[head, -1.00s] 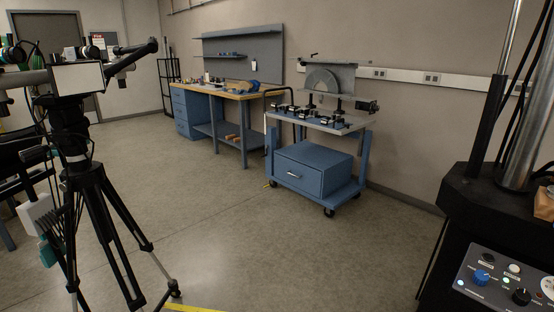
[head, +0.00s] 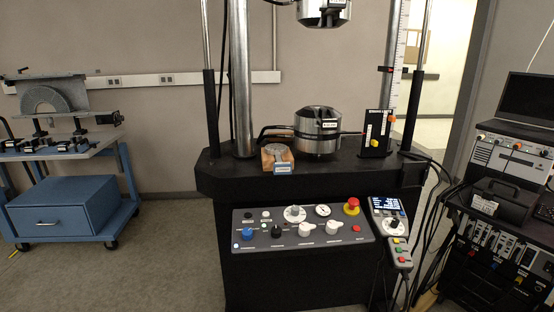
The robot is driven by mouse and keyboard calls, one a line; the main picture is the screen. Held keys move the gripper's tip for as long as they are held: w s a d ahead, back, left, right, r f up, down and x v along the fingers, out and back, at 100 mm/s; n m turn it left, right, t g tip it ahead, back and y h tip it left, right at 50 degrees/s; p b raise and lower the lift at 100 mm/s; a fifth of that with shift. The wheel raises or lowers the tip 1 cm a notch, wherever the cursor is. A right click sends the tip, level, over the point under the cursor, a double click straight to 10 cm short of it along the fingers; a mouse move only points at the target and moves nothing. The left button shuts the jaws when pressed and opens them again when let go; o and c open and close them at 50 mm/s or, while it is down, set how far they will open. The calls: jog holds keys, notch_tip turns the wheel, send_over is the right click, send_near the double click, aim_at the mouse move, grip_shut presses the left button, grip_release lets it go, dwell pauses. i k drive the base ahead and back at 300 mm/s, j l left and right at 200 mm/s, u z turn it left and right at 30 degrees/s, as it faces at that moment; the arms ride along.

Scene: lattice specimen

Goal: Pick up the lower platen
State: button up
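A black testing machine (head: 222,179) stands in the middle of the head view. On its bed, a thick silvery cylinder (head: 317,121) with a small white label stands upright between the columns. Left of it, at the bed's front edge, a small grey round piece (head: 276,149) lies on a wooden block (head: 267,162) with a blue-and-white tag in front. I cannot tell for sure which of these is the lower platen. A similar metal fitting (head: 323,10) hangs above the cylinder, cut by the top edge. My gripper is not in view.
A control panel (head: 262,241) with knobs and a red button fronts the machine. A handheld pendant (head: 389,213) and cables hang at its right. An equipment rack (head: 499,235) stands far right. A blue cart (head: 62,208) stands left, with open floor between it and the machine.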

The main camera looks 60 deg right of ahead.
aim_at(277, 150)
jog(key=z, duration=1.4)
